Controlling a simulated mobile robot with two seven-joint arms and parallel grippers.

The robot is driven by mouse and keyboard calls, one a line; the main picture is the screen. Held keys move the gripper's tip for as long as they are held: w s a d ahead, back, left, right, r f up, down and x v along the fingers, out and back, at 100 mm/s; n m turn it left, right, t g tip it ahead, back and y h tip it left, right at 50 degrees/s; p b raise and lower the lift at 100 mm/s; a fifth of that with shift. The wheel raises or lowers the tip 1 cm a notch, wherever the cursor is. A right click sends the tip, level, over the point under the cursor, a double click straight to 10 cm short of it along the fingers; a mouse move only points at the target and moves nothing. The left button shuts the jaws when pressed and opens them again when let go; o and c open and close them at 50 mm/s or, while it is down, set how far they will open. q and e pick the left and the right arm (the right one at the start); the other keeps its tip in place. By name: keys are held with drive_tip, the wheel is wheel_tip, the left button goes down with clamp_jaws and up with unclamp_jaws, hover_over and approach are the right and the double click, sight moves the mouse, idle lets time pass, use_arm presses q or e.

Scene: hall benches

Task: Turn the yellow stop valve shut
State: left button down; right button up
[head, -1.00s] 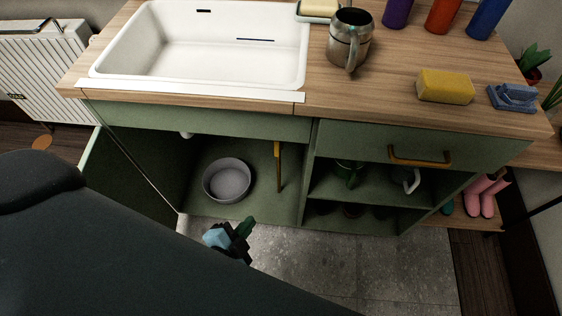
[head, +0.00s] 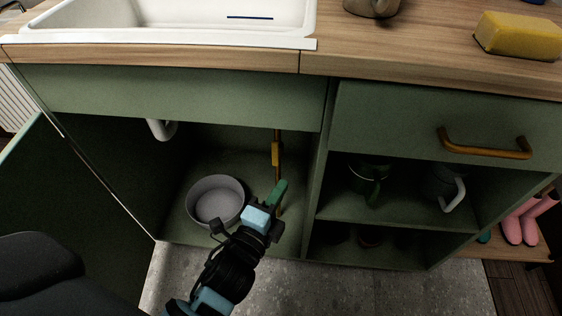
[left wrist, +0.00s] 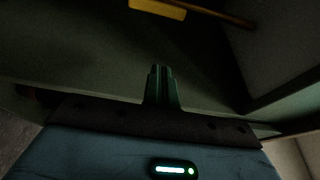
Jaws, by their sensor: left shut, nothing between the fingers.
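The yellow stop valve (head: 276,152) sits on a thin brownish pipe at the back of the open cabinet under the sink. It also shows at the top edge of the left wrist view (left wrist: 158,8), partly cut off. My left gripper (head: 278,192) is shut and empty, its green fingers pointing up toward the valve. In the head view it is just below the valve and in front of the pipe's lower part. The shut fingers also show in the left wrist view (left wrist: 161,72), apart from the valve. My right gripper is not in view.
A grey bowl (head: 215,202) stands on the cabinet floor left of my gripper. A white drain pipe (head: 161,129) hangs above it. The cabinet door (head: 38,195) is open at left. A divider (head: 318,170) separates shelves with mugs at right.

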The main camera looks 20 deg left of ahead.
sight(278, 158)
use_arm(q)
drive_tip(key=shift+w, duration=0.1)
